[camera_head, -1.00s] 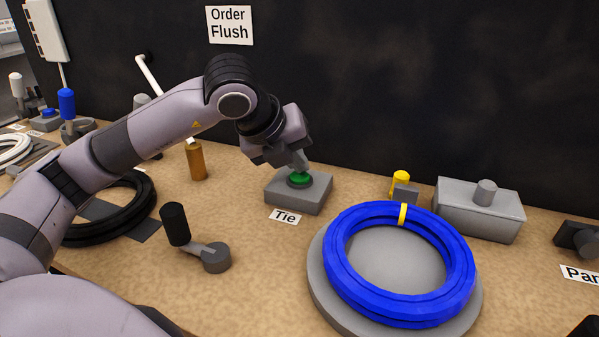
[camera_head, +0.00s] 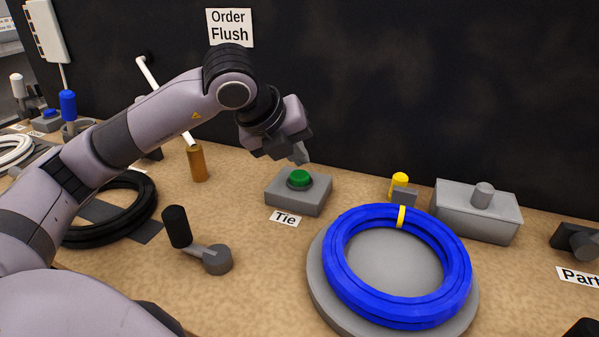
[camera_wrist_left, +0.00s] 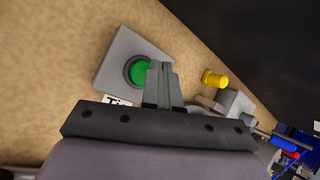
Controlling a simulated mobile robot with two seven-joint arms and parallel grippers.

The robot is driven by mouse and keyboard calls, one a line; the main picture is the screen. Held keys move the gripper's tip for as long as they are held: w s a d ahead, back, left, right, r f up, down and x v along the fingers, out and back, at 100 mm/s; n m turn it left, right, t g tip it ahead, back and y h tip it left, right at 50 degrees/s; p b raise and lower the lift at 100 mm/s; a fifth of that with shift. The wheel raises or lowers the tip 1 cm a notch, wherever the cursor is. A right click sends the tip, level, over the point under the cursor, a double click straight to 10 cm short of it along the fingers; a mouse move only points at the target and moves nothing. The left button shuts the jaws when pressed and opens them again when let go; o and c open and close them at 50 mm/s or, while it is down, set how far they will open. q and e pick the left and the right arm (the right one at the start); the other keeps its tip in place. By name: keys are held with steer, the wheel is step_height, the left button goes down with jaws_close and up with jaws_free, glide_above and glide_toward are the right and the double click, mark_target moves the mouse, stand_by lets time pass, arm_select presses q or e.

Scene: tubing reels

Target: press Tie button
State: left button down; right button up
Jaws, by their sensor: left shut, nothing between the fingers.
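The Tie button is a green round button (camera_head: 299,178) on a grey box (camera_head: 299,198), with a white "Tie" label (camera_head: 285,218) in front of it. My left gripper (camera_head: 301,158) is shut and empty, its fingertips just above and behind the button, with a small gap showing in the head view. In the left wrist view the green button (camera_wrist_left: 139,72) is partly covered by my closed fingers (camera_wrist_left: 158,66). My right gripper is not clearly in view.
A blue tubing coil (camera_head: 336,262) with a yellow band lies on a grey disc (camera_head: 318,292) right of the button. A black-handled crank (camera_head: 176,226) stands at front left. A grey box (camera_head: 478,216) and a yellow-topped part (camera_head: 400,180) are behind the coil. A dark wall rises behind.

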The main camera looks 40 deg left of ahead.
mark_target(297, 175)
arm_select(q)
steer(key=shift+r+p, duration=1.65)
steer(key=shift+r, duration=0.9)
steer(key=shift+f, duration=0.1)
